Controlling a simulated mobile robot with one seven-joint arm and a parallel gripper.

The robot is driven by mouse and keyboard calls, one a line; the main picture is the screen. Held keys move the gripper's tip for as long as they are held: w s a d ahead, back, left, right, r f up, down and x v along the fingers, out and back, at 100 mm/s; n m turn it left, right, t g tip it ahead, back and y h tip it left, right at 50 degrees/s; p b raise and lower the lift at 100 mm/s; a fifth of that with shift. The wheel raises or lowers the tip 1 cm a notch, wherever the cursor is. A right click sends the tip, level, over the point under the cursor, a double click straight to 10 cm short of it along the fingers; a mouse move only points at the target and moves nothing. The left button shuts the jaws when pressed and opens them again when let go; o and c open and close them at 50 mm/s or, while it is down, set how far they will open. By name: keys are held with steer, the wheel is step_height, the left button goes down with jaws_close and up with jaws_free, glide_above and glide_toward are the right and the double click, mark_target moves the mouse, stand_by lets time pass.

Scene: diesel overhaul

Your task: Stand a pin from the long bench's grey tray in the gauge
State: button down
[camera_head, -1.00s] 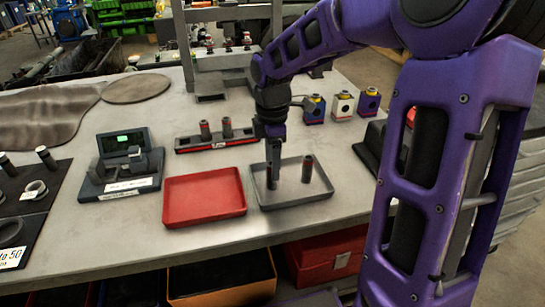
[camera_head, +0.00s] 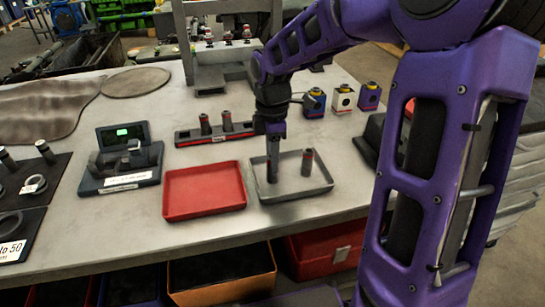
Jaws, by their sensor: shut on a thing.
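The grey tray (camera_head: 296,189) lies on the long bench, right of the red tray. One dark pin (camera_head: 307,162) stands upright in its right part. My gripper (camera_head: 272,168) points straight down over the tray's left part and is shut on a second pin. The fingers largely hide that pin, and I cannot tell whether its lower end touches the tray floor. The gauge (camera_head: 122,158), a dark device with a green-lit display, stands on the bench to the left. Nothing stands out clearly as a pin in it.
An empty red tray (camera_head: 204,190) lies between the gauge and the grey tray. A rack (camera_head: 215,136) with two upright dark cylinders stands behind. Three small coloured blocks (camera_head: 343,98) stand at the back right. Dark mats with rings (camera_head: 30,188) lie far left.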

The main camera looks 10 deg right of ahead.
steer(key=shift+r+p, duration=2.7)
steer(key=shift+p, duration=0.05)
